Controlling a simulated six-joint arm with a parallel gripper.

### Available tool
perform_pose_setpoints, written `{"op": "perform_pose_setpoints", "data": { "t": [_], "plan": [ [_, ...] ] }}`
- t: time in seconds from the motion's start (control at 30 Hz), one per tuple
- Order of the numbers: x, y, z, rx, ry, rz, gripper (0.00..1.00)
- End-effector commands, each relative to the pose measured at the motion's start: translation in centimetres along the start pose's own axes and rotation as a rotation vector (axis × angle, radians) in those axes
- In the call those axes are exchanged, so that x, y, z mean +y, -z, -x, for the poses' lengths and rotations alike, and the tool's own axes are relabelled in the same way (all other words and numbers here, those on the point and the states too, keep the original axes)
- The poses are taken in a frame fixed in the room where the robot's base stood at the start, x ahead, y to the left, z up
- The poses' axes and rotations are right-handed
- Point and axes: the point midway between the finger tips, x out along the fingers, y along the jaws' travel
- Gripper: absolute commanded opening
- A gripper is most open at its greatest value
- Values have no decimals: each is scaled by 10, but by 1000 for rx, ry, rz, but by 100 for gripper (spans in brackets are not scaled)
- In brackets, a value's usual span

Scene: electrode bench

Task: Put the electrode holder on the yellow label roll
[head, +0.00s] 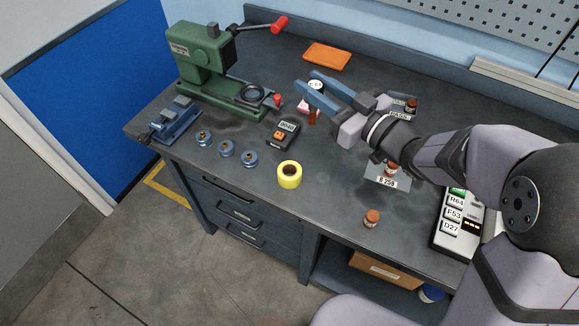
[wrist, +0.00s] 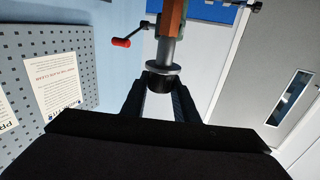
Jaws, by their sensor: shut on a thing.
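The yellow label roll (head: 289,175) stands on the bench near its front edge in the head view, with nothing on top. My gripper (head: 312,93) is above the back middle of the bench, behind and to the right of the roll, shut on what I take as the electrode holder (head: 316,85). Its pale round top shows between the blue fingers, and a brown part shows below. In the wrist view, the holder (wrist: 163,69) has a dark end between the fingertips (wrist: 158,90), a grey flange and shaft, and a copper-brown part beyond. The fingers hide some of it.
A green press (head: 205,60) stands at the back left. An orange tray (head: 327,56) is at the back. A brown-capped bottle (head: 371,218) stands right of the roll; bench between them is clear.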

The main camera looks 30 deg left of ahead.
Motion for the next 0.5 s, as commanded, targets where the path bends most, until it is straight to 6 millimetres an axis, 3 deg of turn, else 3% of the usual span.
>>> {"op": "perform_pose_setpoints", "data": {
  "t": [0.1,0.2,0.33,0.5],
  "plan": [
    [-38,-3,4,1,146,0,0],
    [-62,-4,8,2,240,2,0],
    [-80,-2,14,1,314,2,0],
    [-86,5,16,1,338,3,0]
  ]
}}
